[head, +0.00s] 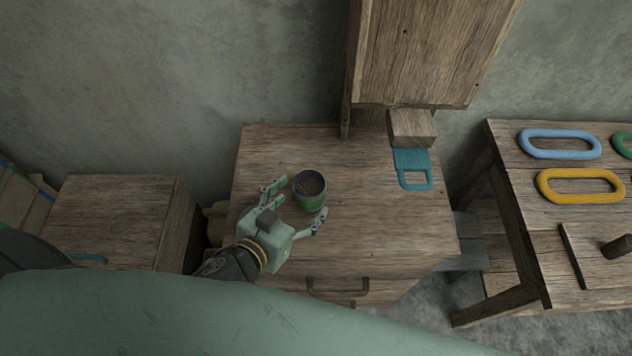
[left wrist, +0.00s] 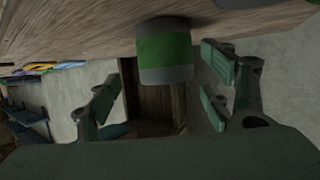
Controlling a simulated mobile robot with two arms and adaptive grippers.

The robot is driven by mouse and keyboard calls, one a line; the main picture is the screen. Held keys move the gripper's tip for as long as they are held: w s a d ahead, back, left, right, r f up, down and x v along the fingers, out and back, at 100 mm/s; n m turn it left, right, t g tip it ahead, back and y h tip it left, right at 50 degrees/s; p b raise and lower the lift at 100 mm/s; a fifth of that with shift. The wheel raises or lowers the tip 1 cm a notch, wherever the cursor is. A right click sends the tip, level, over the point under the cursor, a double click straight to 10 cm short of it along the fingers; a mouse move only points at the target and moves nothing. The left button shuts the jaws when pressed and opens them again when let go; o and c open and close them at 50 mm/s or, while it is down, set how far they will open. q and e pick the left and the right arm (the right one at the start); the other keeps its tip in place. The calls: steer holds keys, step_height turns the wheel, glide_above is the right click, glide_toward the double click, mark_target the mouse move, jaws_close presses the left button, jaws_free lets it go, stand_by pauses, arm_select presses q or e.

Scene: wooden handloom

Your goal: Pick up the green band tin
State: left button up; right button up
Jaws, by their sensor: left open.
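The green band tin (head: 309,191) stands upright on the wooden cabinet top (head: 370,240). It is a small dark grey round tin with a green band, open at the top with brownish contents. My left gripper (head: 300,205) is open, with one finger on the tin's left side and the other at its lower right. In the left wrist view the tin (left wrist: 165,52) shows ahead of and between the spread fingers of the gripper (left wrist: 170,95). I cannot tell whether either finger touches it. My right gripper is not in view.
A teal handled piece (head: 413,170) lies by a wooden block (head: 410,128) at the back right of the cabinet. A tall wooden panel (head: 430,50) rises behind. A right-hand table (head: 540,225) holds blue (head: 560,143) and yellow rings (head: 580,186). The cabinet's front right is clear.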

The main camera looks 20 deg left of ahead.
mark_target(317, 182)
arm_select(q)
steer(key=shift+w, duration=0.25)
steer(key=shift+w+f, duration=0.25)
steer(key=shift+w, duration=0.2)
steer(key=x, duration=0.2)
steer(key=p+x, duration=0.1)
steer(key=shift+w+a+f, duration=0.2)
steer(key=shift+w, duration=0.1)
steer(key=shift+w+d+f, duration=0.15)
steer(key=shift+w+f, duration=0.2)
steer(key=shift+w, duration=0.2)
steer(key=c, duration=1.2)
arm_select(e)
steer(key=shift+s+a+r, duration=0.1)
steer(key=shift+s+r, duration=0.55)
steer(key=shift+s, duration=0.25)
